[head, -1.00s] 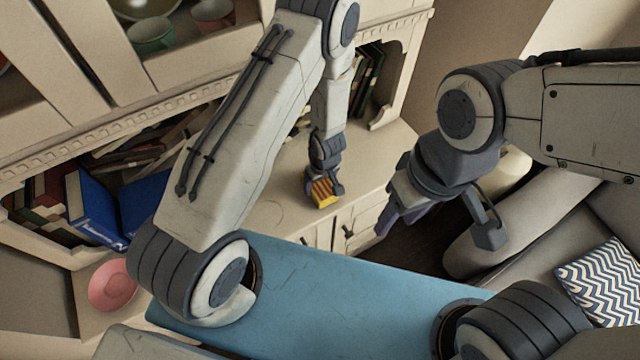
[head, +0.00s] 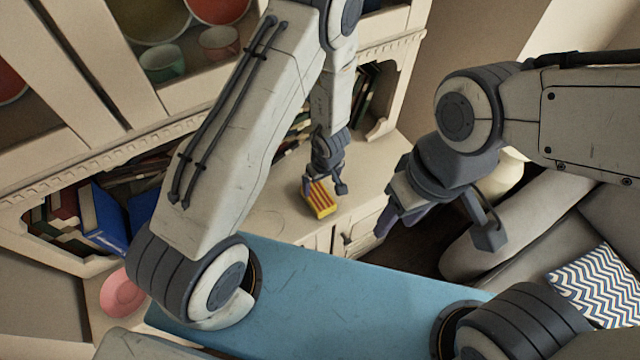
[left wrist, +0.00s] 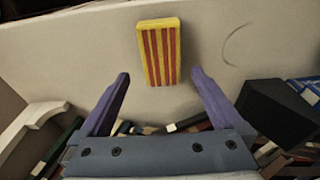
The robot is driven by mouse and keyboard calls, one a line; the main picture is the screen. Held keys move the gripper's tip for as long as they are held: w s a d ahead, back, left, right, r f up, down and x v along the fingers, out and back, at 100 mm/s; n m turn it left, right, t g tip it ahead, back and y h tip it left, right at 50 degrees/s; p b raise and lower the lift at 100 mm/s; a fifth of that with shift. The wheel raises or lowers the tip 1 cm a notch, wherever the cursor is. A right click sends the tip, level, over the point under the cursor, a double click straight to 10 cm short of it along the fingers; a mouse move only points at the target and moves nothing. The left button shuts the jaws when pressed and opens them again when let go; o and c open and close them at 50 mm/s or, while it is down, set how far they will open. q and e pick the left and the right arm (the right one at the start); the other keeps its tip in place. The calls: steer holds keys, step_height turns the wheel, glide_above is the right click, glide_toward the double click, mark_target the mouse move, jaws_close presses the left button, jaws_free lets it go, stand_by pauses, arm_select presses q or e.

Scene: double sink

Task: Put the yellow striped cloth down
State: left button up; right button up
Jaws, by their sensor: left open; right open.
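The yellow striped cloth (head: 320,200), a folded yellow block with red stripes, lies on the cream cabinet top near its front edge. In the left wrist view the cloth (left wrist: 160,52) lies flat on the pale surface, beyond the fingertips. My left gripper (head: 325,187) is just above and behind the cloth. In the left wrist view its purple fingers (left wrist: 160,76) are spread apart with nothing between them. My right gripper (head: 440,228) hangs open and empty over the floor, right of the cabinet.
Books (head: 100,222) fill the shelf at left, and more stand behind the left gripper. A pink bowl (head: 122,292) is at lower left. A sofa with a zigzag cushion (head: 597,285) is at right. The cabinet top (head: 270,212) is clear around the cloth.

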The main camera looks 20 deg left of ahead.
arm_select(q)
steer(key=r, duration=0.1)
steer(key=r+p, duration=0.1)
steer(key=r, duration=0.1)
steer(key=shift+s+d+r+p, duration=0.25)
steer(key=shift+r+p, duration=0.15)
arm_select(e)
step_height(320, 180, up, 3)
steer(key=shift+f, duration=0.1)
arm_select(q)
step_height(320, 180, up, 14)
steer(key=m+t+h, duration=0.1)
steer(key=m+h, duration=0.1)
steer(key=m, duration=0.2)
steer(key=s+a+r+m, duration=0.5)
steer(key=s+a+r, duration=0.15)
steer(key=r, duration=0.25)
steer(key=s+d+f+m+g+b, duration=0.1)
steer(key=s+d+f+m+b, duration=0.1)
steer(key=s+d+b, duration=0.3)
steer(key=s+d+f+m+g+b, duration=0.1)
steer(key=s+d+f+m+b, duration=0.1)
steer(key=s+d+m+b, duration=0.3)
steer(key=s+d, duration=0.3)
steer(key=shift+s+f, duration=0.25)
steer(key=shift+s, duration=0.15)
arm_select(e)
step_height(320, 180, down, 10)
